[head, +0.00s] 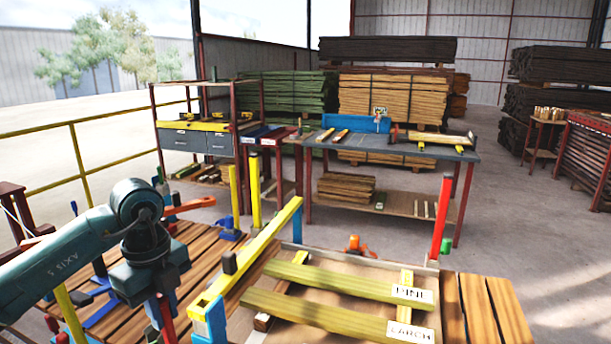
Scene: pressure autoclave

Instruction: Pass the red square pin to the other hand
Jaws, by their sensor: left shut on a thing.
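My left gripper (160,298) points down over the slatted wooden bench at the lower left. It is shut on a red square pin (167,322), which hangs upright below the jaws. The pin's top is hidden by the gripper, and I cannot tell whether its lower end touches anything. Another red square post (441,216) stands upright at the far right corner of the wooden tray, apart from my gripper. My right gripper is not in view.
A tray (390,275) holds yellow-green boards labelled PINE (411,294) and LARCH (410,332). A yellow bar (245,258) with blue ends runs along its left side. Yellow posts (255,195) stand behind. A grey workbench (350,148) is further back. Bare slats (485,305) lie at right.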

